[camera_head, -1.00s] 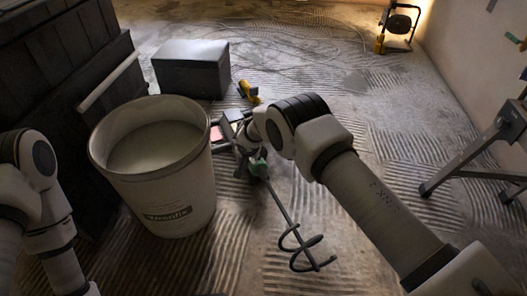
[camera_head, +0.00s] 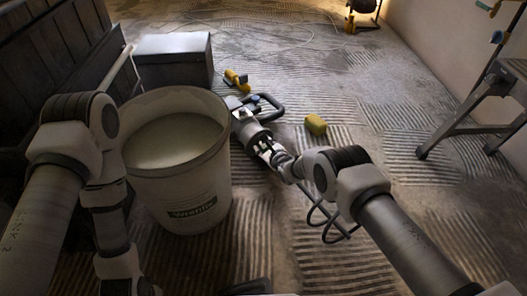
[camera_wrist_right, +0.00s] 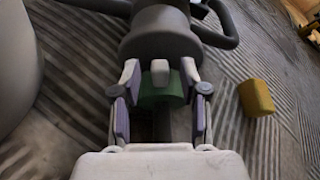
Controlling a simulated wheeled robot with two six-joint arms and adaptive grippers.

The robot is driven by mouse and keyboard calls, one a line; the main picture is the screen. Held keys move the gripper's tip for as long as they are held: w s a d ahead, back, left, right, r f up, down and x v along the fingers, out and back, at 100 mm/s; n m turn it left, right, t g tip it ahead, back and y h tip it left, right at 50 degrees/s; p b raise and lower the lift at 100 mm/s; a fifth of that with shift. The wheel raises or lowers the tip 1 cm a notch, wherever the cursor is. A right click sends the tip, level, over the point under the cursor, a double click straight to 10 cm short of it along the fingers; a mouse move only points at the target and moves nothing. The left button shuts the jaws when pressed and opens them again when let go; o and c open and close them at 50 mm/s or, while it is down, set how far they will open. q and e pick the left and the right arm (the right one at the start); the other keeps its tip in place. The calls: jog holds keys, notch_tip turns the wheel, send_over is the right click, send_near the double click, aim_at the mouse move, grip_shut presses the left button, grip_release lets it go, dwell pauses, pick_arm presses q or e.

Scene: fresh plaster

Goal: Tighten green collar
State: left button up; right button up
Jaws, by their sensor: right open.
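The green collar (camera_wrist_right: 160,88) shows in the right wrist view, just below the dark round body of the paddle mixer (camera_wrist_right: 160,35). My right gripper (camera_wrist_right: 160,78) is open, with one finger on each side of the collar; I cannot tell whether they touch it. In the head view the mixer (camera_head: 248,128) lies on the floor beside the bucket. My right gripper (camera_head: 268,150) is at its shaft end and hides the collar there. The mixer's looped paddle (camera_head: 330,222) shows partly behind my right arm. My left arm is at the left, its gripper out of view.
A large bucket (camera_head: 217,170) of pale liquid stands left of the mixer. A grey box (camera_head: 172,50) is behind it. A yellow block (camera_head: 315,125) lies right of the mixer, and a yellow tool (camera_head: 236,80) lies behind it. A trestle (camera_head: 470,110) stands right. Ridged floor is clear between.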

pick_arm(q)
jog(key=shift+w+f+b, duration=0.2)
jog(key=shift+f+b, duration=0.2)
jog(key=shift+f, duration=0.6)
pick_arm(e)
jog(key=shift+w+a+f, duration=0.25)
jog(key=shift+w+f, duration=0.3)
pick_arm(q)
jog(key=shift+w+f, duration=0.15)
pick_arm(e)
jog(key=shift+w+a+r, duration=0.15)
jog(key=shift+w, duration=0.15)
jog(key=shift+r, duration=0.1)
grip_shut()
jog(key=shift+s+a+f+n+t+h, duration=0.3)
jog(key=shift+s+a+f+n+h, duration=0.15)
jog(key=shift+n, duration=0.45)
jog(key=shift+s+a+f+n+t+h, duration=0.1)
jog(key=shift+a+f+n+t+h, duration=0.15)
jog(key=shift+n, duration=0.3)
jog(key=shift+a+f+n+t+h, duration=0.15)
jog(key=shift+n+t, duration=0.2)
jog(key=shift+n, duration=0.2)
